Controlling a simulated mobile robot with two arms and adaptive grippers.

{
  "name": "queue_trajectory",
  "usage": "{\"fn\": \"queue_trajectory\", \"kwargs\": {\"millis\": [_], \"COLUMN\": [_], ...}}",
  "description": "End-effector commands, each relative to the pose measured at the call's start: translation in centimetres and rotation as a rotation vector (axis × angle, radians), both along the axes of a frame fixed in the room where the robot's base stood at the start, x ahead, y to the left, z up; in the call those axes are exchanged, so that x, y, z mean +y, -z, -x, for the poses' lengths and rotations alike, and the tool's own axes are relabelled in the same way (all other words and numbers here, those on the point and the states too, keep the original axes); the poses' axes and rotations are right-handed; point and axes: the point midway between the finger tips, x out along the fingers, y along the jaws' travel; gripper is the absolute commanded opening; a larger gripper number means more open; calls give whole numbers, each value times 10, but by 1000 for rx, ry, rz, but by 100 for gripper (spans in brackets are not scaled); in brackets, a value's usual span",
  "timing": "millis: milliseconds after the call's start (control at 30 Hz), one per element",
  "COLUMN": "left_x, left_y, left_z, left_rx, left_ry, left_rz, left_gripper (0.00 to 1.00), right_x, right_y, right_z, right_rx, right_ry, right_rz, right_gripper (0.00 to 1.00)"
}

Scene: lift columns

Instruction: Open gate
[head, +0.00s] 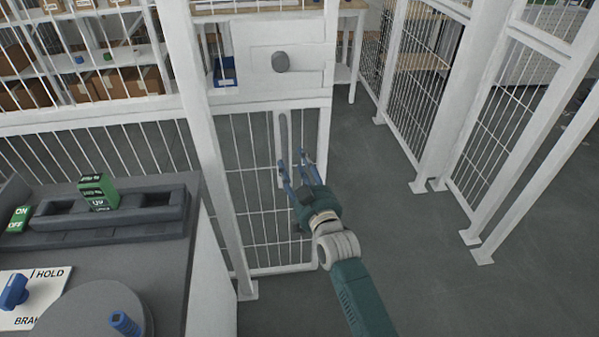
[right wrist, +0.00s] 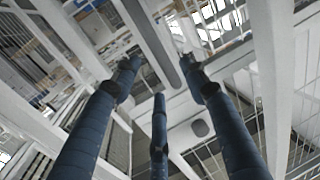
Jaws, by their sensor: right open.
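The gate (head: 250,104) is a white frame with wire mesh, standing upright in the middle of the head view. It looks closed in line with its posts. A white lock plate (head: 300,45) on its upper part carries a dark round knob (head: 281,62), also visible in the right wrist view (right wrist: 200,128). Below it is a long vertical grey handle (head: 283,130), apparently the dark bar in the right wrist view (right wrist: 148,40). My right gripper (head: 294,156) is open and empty, its fingers pointing at the handle's lower part. Contact cannot be told. My left gripper is out of view.
White fence panels (head: 415,95) stand at the right. Shelves with boxes (head: 115,85) are behind the fence. The grey floor (head: 420,270) right of the gate is clear.

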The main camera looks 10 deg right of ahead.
Motion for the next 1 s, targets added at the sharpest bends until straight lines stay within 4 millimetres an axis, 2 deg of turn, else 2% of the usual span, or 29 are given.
{"fn": "queue_trajectory", "kwargs": {"millis": [100, 233, 767, 867, 967, 1000], "left_x": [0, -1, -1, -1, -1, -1], "left_y": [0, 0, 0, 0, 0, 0], "left_z": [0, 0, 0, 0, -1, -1], "left_rx": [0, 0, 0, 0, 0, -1], "left_ry": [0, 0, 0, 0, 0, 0], "left_rz": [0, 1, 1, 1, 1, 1], "left_gripper": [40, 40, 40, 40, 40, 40], "right_x": [-4, -7, -7, -7, -9, -10], "right_y": [1, 1, 1, 15, 51, 70], "right_z": [17, 27, 29, 31, 37, 41], "right_rx": [2, 1, 2, 26, 87, 119], "right_ry": [0, 0, 0, -1, -2, -3], "right_rz": [1, 1, 0, 6, 20, 29], "right_gripper": [44, 44, 44, 44, 44, 44]}}
